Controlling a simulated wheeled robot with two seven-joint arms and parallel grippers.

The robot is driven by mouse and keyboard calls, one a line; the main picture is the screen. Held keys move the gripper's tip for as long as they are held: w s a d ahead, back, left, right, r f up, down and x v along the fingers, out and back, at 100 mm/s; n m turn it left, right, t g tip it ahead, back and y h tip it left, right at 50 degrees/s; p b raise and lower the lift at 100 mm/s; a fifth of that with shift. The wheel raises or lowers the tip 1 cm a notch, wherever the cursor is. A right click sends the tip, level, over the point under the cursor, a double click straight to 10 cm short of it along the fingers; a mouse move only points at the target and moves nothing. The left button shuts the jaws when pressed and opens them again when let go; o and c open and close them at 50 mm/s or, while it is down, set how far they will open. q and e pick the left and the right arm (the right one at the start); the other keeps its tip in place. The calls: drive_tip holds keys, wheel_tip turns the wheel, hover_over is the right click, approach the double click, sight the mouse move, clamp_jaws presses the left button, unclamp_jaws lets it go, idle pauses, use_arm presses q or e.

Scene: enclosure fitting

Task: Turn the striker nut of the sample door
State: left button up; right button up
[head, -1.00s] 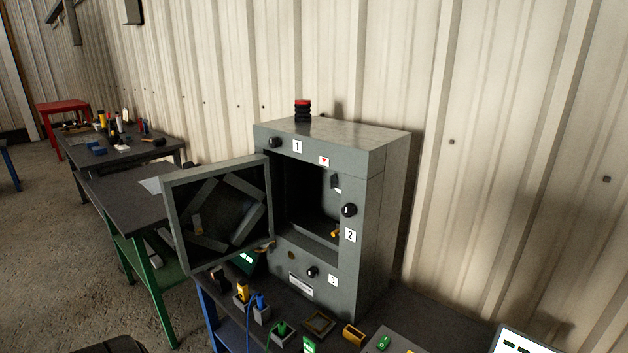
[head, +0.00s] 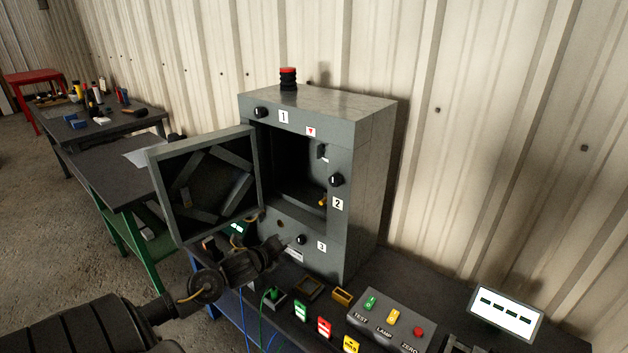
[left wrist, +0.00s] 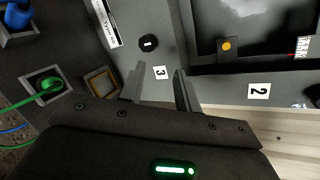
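The grey enclosure (head: 364,185) stands on the bench with its door (head: 202,185) swung open to the left. Its front has black knobs beside labels 1, 2 and 3. A small yellow-orange piece (head: 323,201) shows inside the opening near label 2; a round orange piece (left wrist: 227,45) shows there in the left wrist view. I cannot tell for certain which part is the striker nut. My left gripper (head: 288,243) is in front of the lower panel by knob 3 (head: 301,239). In the left wrist view its fingers (left wrist: 160,72) are apart, with nothing between them. My right gripper is not seen.
A control box (head: 390,322) with coloured buttons and a lit screen (head: 506,313) stand at the right of the bench. Small sockets, a green plug (head: 274,294) with cable and coloured tags lie before the enclosure. A red-topped beacon (head: 288,78) sits on top.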

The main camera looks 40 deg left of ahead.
use_arm(q)
drive_tip(key=w+a+r+m+t+h, duration=0.1)
drive_tip(key=w+r+m+t, duration=0.1)
drive_tip(key=r+m, duration=0.35)
drive_tip(key=w+a+r+m+t, duration=0.1)
drive_tip(key=w+r+m, duration=0.1)
drive_tip(key=r, duration=0.7)
drive_tip(key=m+t+h, duration=0.2)
drive_tip(key=m, duration=0.4)
approach(321, 151)
drive_tip(key=w+p, duration=0.4)
drive_tip(key=w, duration=0.3)
drive_tip(key=shift+w+a+r, duration=0.2)
drive_tip(key=c, duration=0.7)
clamp_jaws()
